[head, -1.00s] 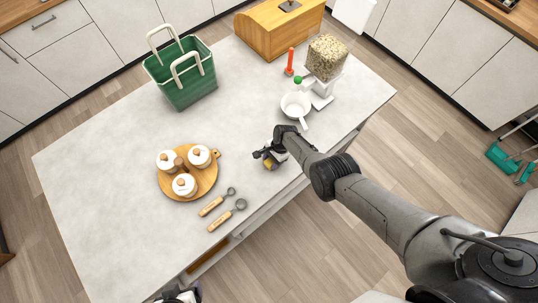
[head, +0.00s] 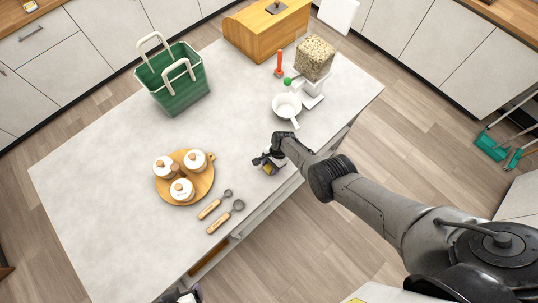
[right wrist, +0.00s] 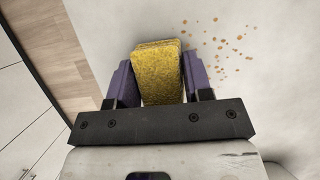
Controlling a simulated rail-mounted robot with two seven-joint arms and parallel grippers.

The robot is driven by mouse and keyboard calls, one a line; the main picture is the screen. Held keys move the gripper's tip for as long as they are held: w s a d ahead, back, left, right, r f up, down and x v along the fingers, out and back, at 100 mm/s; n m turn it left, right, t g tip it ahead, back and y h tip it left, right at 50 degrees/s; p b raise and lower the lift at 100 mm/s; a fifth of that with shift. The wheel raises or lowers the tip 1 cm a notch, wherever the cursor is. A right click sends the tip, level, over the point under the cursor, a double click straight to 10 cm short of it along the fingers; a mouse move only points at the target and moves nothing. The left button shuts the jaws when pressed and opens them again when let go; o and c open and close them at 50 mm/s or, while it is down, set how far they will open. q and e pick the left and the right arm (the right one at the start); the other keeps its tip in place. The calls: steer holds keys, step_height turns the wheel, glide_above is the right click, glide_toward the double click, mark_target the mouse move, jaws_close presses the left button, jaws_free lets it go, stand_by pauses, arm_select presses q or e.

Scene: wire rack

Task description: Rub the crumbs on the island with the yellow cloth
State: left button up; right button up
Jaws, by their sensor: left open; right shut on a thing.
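The yellow cloth (right wrist: 160,75) is a thick, folded, rough-textured pad, held between the purple fingers of my right gripper (right wrist: 160,88) in the right wrist view. In the head view my right gripper (head: 266,163) is low over the island (head: 110,150), near its right-hand edge, with a bit of yellow showing. I cannot tell whether the cloth touches the top. Brown crumbs (right wrist: 218,42) lie scattered just right of the cloth in the right wrist view; I cannot make them out in the head view. My left gripper (head: 180,297) is partly cut off at the bottom edge, open, beside the island.
A round board (head: 196,193) with white lidded jars and two wooden-handled utensils (head: 220,210) lie left of my right gripper. A white pan (head: 287,106), a grain dispenser (head: 314,62), a green basket (head: 175,80) and a wooden box (head: 262,32) stand further back. The island's left part is clear.

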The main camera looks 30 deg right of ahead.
mark_target(265, 169)
steer(key=shift+a, duration=0.15)
steer(key=shift+s+a+p, duration=0.15)
steer(key=shift+a+p, duration=0.05)
steer(key=shift+a, duration=0.45)
steer(key=shift+s+a+p, duration=0.15)
steer(key=shift+a+p, duration=0.05)
steer(key=shift+a, duration=0.45)
steer(key=shift+f, duration=0.1)
steer(key=shift+a, duration=0.1)
steer(key=shift+w+a, duration=0.15)
steer(key=shift+a, duration=0.05)
steer(key=shift+b, duration=0.3)
